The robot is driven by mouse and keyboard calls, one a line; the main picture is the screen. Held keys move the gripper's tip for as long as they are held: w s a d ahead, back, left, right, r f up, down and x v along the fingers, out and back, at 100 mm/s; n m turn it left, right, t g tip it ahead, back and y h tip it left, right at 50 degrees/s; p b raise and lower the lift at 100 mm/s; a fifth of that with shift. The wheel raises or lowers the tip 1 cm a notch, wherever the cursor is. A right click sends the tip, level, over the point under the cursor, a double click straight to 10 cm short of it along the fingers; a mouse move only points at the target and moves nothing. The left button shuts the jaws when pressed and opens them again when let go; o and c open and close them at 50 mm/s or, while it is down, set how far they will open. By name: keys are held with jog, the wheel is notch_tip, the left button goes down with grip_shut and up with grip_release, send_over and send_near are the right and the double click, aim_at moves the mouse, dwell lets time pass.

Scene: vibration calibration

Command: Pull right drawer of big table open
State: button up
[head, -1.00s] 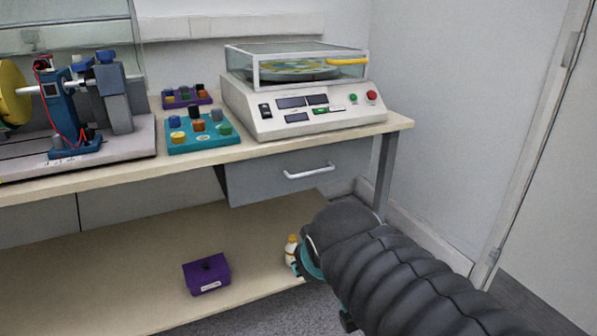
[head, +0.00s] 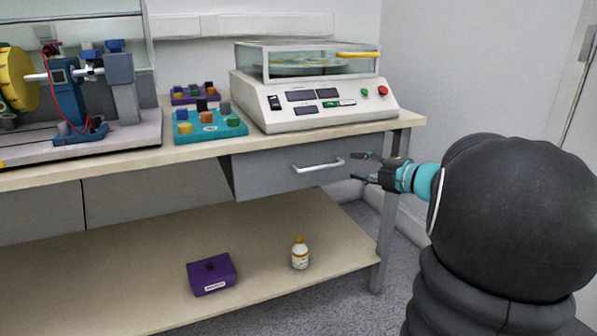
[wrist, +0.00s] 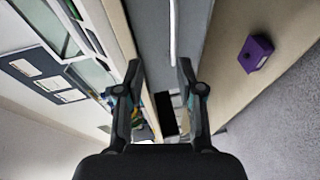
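The big table (head: 150,166) has a grey right drawer (head: 265,172) under its top, with a pale bar handle (head: 318,165). No gap shows above the drawer front, though its dark left side is visible. My gripper (head: 356,167) is just right of the handle's right end, with its fingers pointing left. Its two fingers are apart, with nothing seen between them. In the wrist view my gripper (wrist: 159,65) is also open, and the handle (wrist: 173,35) lies beyond the fingertips, nearer the right finger. Contact with the handle is not visible.
A calibration device (head: 310,112) with a clear cover stands above the drawer. A purple box (head: 211,275) and a white bottle (head: 300,256) stand on the lower shelf (head: 150,285). A grey table leg (head: 386,230) stands below my gripper. A wall is close behind.

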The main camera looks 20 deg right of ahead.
aim_at(323, 168)
jog(key=shift+n+g+y, duration=0.4)
jog(key=shift+n+y, duration=0.2)
jog(key=shift+y, duration=0.1)
jog(key=x, duration=0.4)
jog(key=f+x, duration=0.1)
jog(key=x, duration=0.3)
jog(key=f+x, duration=0.1)
jog(key=x, duration=0.3)
jog(key=shift+w+a+b, duration=0.15)
jog(key=shift+a+b, duration=0.05)
jog(key=shift+b, duration=0.15)
jog(key=shift+c, duration=0.2)
grip_shut()
